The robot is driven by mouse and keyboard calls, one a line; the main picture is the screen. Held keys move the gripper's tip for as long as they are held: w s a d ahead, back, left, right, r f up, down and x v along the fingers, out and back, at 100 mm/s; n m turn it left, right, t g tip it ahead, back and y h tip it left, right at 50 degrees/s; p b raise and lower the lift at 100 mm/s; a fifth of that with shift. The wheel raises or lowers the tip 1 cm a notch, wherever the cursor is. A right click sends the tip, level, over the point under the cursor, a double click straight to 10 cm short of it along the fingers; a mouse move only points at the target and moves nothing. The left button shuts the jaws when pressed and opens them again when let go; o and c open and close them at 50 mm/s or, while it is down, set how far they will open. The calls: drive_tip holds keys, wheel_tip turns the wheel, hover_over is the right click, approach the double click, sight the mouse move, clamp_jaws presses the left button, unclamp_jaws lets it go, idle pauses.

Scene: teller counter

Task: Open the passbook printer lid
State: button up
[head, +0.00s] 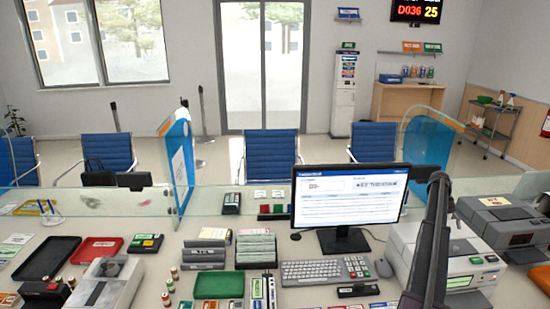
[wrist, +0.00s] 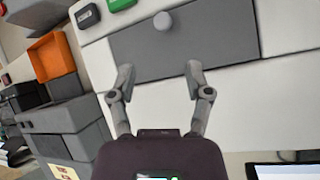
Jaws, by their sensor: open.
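The passbook printer, a white machine (head: 408,238) with a small green screen and green button, stands on the counter right of the monitor in the head view. My arm hides part of it. In the wrist view its white casing (wrist: 88,65) carries a dark grey lid (wrist: 215,35) with a round grey knob (wrist: 162,21). The lid looks flat and shut. My gripper (wrist: 160,76) is open and empty. Its two fingertips are spread near the lid's edge, with the knob beyond them, between their lines. I cannot tell the height above the lid. The fingertips are hidden in the head view.
A grey printer (head: 500,222) stands to the right. The monitor (head: 348,194) and keyboard (head: 325,271) are to the left, with a glass screen behind. An orange tray (wrist: 50,56) shows beside the machine in the wrist view. Trays and stamps crowd the left counter.

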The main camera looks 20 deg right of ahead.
drive_tip(key=w+a+f+n+t+h, duration=0.1)
drive_tip(key=w+a, duration=0.3)
drive_tip(key=a, duration=1.1)
drive_tip(key=w+a+f+n+t, duration=0.15)
drive_tip(key=w+a, duration=0.25)
drive_tip(key=a, duration=1)
drive_tip(key=w+a+n+t+h, duration=0.15)
drive_tip(key=w+a, duration=0.25)
drive_tip(key=a, duration=1.1)
drive_tip(key=s+a+n+t, duration=0.1)
drive_tip(key=s+a, duration=0.3)
drive_tip(key=a, duration=0.8)
drive_tip(key=s+a+n+t+y, duration=0.1)
drive_tip(key=s+a, duration=0.3)
drive_tip(key=a, duration=0.8)
drive_tip(key=s+a+f+n+t+y, duration=0.1)
drive_tip(key=s+a, duration=0.3)
drive_tip(key=a, duration=0.8)
drive_tip(key=shift+s, duration=0.3)
drive_tip(key=shift+c, duration=0.5)
